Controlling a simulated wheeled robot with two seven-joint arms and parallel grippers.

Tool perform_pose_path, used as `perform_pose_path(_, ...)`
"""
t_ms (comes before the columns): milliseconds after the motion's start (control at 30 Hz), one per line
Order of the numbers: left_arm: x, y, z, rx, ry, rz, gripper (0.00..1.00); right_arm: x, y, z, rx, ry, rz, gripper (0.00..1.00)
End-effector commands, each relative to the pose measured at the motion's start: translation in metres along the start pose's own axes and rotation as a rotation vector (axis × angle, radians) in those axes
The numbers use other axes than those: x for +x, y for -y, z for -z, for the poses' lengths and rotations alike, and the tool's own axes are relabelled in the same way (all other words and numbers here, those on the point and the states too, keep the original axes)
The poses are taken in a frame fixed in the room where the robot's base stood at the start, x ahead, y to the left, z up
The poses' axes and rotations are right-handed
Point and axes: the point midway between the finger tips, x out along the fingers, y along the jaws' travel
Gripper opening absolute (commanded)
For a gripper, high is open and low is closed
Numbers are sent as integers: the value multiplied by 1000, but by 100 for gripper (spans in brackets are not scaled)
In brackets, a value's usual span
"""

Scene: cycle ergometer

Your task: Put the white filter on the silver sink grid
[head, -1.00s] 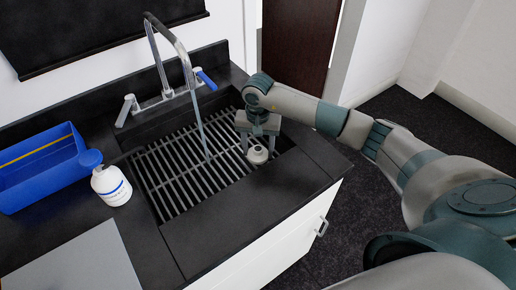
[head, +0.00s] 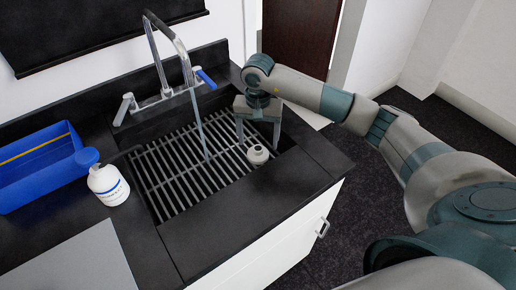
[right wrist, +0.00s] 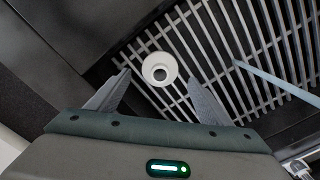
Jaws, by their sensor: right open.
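The white filter (head: 258,155) stands on the silver sink grid (head: 178,172), near the grid's right end. In the right wrist view the filter (right wrist: 159,69) shows as a round white piece with a dark hole, resting over the grid bars (right wrist: 225,45). My right gripper (head: 258,143) is open and empty. Its fingers are just behind the filter in the head view; in the wrist view the filter lies beyond the fingertips, between their lines. My left gripper is out of view.
A tall faucet (head: 165,75) with a water stream stands at the back of the sink. A white bottle (head: 108,184) and a blue bin (head: 40,165) are on the left counter. A grey board (head: 75,262) lies at the front left. The dark counter's front right (head: 245,215) is clear.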

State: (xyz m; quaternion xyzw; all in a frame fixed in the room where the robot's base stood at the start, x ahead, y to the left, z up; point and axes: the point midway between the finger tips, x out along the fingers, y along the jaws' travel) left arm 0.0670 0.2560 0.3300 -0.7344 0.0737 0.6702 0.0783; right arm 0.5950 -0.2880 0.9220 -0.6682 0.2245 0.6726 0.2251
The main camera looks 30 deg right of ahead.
Motion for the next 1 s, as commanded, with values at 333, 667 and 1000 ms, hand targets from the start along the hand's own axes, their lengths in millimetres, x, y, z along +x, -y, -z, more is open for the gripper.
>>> perform_pose_path(333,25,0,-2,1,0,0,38,-55,1,1,0,-3,2,73)
perform_pose_path(667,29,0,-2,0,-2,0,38,-74,0,0,0,0,0,73)
perform_pose_path(1000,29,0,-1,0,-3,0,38,-74,0,0,0,0,0,73)
